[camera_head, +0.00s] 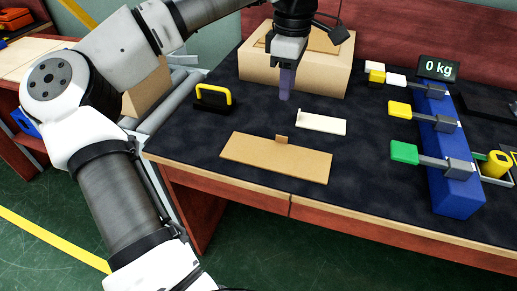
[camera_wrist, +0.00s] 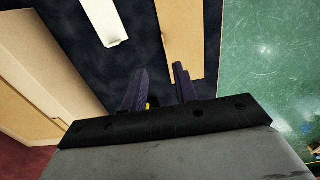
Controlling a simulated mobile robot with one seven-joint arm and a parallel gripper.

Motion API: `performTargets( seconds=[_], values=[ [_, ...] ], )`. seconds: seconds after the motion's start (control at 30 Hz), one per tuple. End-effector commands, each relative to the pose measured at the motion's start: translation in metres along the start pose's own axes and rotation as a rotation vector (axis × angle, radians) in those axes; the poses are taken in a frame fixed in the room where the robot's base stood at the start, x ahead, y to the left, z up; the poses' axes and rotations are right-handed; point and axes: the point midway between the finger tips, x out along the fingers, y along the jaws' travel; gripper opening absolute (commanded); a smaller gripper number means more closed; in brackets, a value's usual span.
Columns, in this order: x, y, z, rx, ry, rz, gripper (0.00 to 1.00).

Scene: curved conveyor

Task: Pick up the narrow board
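The narrow board, which I take to be the white one (camera_head: 322,123), lies flat on the dark table top with a small raised tab at its left end; it also shows at the top of the wrist view (camera_wrist: 105,20). A wider tan board (camera_head: 275,160) with a small tab on its back edge lies nearer the front edge; the wrist view shows it too (camera_wrist: 182,40). My gripper (camera_head: 285,97) is above the table, up and left of the white board, pointing down. In the wrist view its two fingers (camera_wrist: 159,82) stand apart with nothing between them.
A cardboard box (camera_head: 262,75) stands close behind my gripper. A black block with a yellow handle (camera_head: 213,97) sits at left. A blue stand with coloured tabs (camera_head: 447,190) and a "0 kg" display (camera_head: 438,68) are at right. The dark table (camera_head: 358,180) is bare between them.

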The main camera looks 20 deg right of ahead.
Motion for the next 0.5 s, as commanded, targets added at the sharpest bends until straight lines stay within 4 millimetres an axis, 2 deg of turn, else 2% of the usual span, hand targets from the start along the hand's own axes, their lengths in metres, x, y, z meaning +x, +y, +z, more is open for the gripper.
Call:
performTargets(
  seconds=[0.3, 0.5],
  values=[
    [0.061, -0.001, 0.000, 0.001, -0.003, -0.003, 0.29],
    [0.080, -0.001, 0.001, 0.000, -0.004, -0.001, 0.29]
  ],
)
